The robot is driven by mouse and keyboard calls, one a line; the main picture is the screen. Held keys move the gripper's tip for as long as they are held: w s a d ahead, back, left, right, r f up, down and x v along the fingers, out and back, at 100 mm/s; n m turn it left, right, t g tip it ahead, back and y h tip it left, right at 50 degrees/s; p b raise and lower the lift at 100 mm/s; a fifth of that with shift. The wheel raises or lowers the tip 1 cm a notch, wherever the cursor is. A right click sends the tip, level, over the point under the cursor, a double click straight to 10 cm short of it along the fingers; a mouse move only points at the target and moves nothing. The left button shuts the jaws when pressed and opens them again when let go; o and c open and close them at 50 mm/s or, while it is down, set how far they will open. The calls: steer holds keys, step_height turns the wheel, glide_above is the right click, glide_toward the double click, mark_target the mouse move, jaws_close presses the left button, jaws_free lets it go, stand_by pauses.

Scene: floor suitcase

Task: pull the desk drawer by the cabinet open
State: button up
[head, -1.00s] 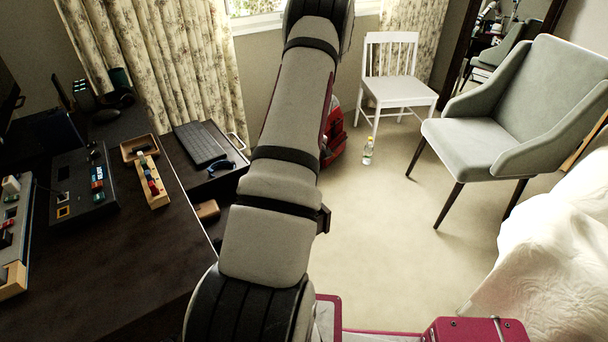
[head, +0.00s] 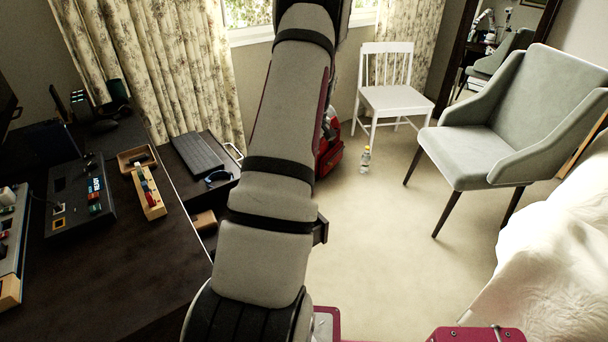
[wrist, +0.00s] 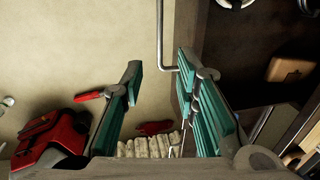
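A dark drawer stands out from the desk (head: 140,270); its dark front end (head: 320,230) shows just right of my arm, and a tan box (head: 203,222) lies inside. The wrist view shows the drawer's thin front wall (wrist: 190,25) and the same box (wrist: 288,68) to its right. A metal bar handle (wrist: 160,30) runs along the room side of that front and bends in to it. My gripper (wrist: 157,75) is open, with teal-padded fingers. The handle's bent end shows between the fingertips, nearer the right finger; contact cannot be told. In the head view my arm hides the gripper and handle.
A red bag (head: 328,145), bottle (head: 366,160), white chair (head: 388,98) and grey armchair (head: 485,145) stand around. The carpet (head: 375,245) between is clear.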

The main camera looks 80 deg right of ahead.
steer(key=shift+s+d+r, duration=0.1)
steer(key=shift+r, duration=0.6)
steer(key=shift+s+d+r, duration=0.1)
steer(key=shift+r, duration=0.6)
